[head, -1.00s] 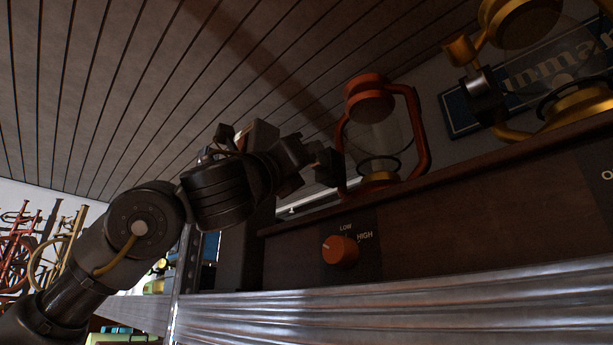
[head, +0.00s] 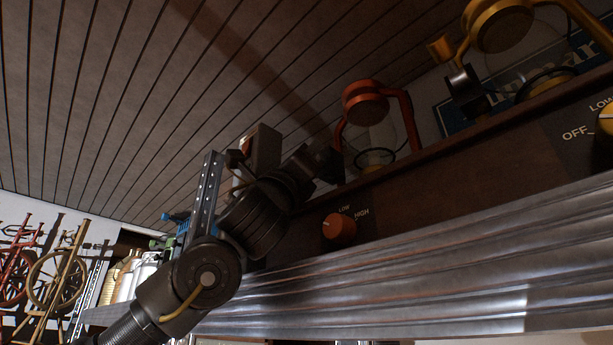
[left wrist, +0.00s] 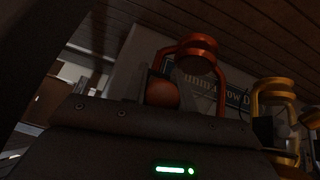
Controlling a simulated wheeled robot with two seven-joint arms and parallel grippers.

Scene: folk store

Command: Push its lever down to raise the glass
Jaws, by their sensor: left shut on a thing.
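A red lantern (head: 366,100) with a clear glass (head: 376,140) stands on the dark wooden ledge. My left gripper (head: 326,160) is at the lantern's left side and covers part of its frame. It is shut on a part there, and its fingers hide that part in the head view. In the left wrist view, a rounded orange part (left wrist: 163,93), probably the lever's end, shows just beyond the dark gripper body, with the red lantern (left wrist: 196,52) behind it. My right gripper is not in view.
A yellow lantern (head: 497,28) stands to the right on the same ledge. Below, the wooden front (head: 440,190) carries an orange knob (head: 339,227) marked LOW and HIGH. A ribbed metal edge (head: 440,275) runs below it.

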